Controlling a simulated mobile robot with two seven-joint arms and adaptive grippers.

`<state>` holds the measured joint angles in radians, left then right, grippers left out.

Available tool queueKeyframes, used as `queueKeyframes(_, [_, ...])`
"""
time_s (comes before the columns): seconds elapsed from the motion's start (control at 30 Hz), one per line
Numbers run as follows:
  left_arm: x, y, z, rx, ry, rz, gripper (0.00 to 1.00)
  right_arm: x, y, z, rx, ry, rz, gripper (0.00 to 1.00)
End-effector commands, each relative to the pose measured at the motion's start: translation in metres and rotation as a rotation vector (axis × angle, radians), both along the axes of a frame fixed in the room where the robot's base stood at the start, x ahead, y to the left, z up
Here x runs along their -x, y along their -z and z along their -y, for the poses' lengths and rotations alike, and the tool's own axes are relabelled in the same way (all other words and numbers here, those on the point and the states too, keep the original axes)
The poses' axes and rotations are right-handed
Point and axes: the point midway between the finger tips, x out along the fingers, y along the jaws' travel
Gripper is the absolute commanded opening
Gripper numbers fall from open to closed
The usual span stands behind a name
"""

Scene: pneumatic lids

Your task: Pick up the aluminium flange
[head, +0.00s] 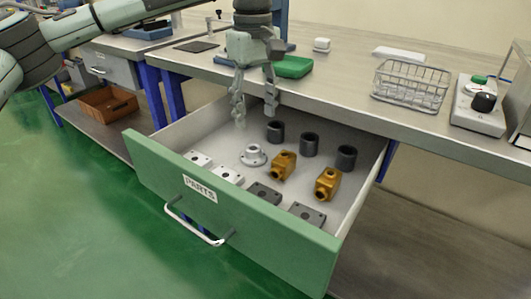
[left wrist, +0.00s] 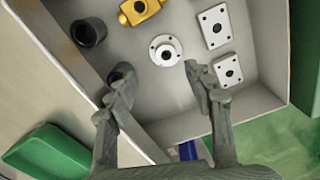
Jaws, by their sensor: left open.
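The aluminium flange (head: 253,155) is a light grey disc with a raised hub, lying on the floor of the open drawer marked PARTS. It also shows in the left wrist view (left wrist: 165,50), at the top middle, beyond the fingertips. My left gripper (head: 254,112) points down above the back left part of the drawer, with its fingers spread and nothing between them. In the left wrist view its fingers (left wrist: 158,82) stand apart, and the flange lies past the gap between them, untouched. My right gripper is not in view.
The drawer (head: 235,226) also holds black cylinders (head: 310,144), brass fittings (head: 327,184), light plates (head: 227,174) and dark plates (head: 264,193). Its walls surround the parts. A green tray (head: 293,67), wire basket (head: 410,88) and control box (head: 478,105) stand on the bench.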

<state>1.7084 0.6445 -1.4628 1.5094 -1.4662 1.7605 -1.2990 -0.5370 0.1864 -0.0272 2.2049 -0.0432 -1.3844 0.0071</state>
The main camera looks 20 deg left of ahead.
Motion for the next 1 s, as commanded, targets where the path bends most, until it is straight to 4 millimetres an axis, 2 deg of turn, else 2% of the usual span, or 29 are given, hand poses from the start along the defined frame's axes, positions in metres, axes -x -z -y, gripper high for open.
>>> queueKeyframes(0.43, [0.007, 0.048, -0.005, -0.01, 0.001, -0.003, 0.52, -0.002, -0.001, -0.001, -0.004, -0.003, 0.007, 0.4])
queueKeyframes(0.6, [0.009, 0.072, -0.006, -0.009, -0.001, -0.002, 0.52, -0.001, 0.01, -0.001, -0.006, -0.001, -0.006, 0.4])
queueKeyframes(0.9, [0.008, 0.079, -0.006, -0.008, -0.002, -0.001, 0.52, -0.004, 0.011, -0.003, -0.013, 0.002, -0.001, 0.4])
queueKeyframes(0.93, [0.008, 0.079, -0.006, -0.008, -0.002, -0.001, 0.51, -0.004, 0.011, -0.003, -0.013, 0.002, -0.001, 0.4])
queueKeyframes(1.0, [0.008, 0.079, -0.006, -0.008, -0.002, -0.001, 0.42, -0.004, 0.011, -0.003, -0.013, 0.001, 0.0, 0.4])
